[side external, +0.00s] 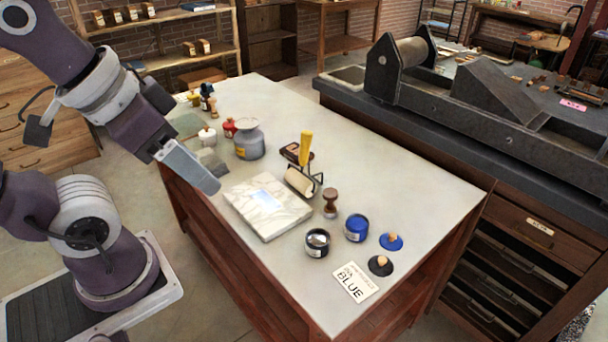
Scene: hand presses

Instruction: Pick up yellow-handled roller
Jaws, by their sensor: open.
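The yellow-handled roller (304,164) stands near the middle of the white-topped table, its yellow handle (306,149) pointing up and its pale roller with a dark frame resting low. My gripper (209,186) hangs over the table's left edge, to the left of the roller and clearly apart from it. It is open, with nothing visible in it. Only one finger shows clearly from this side; the other is hidden.
A large press (480,115) is behind. The table's right side (420,195) is clear.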

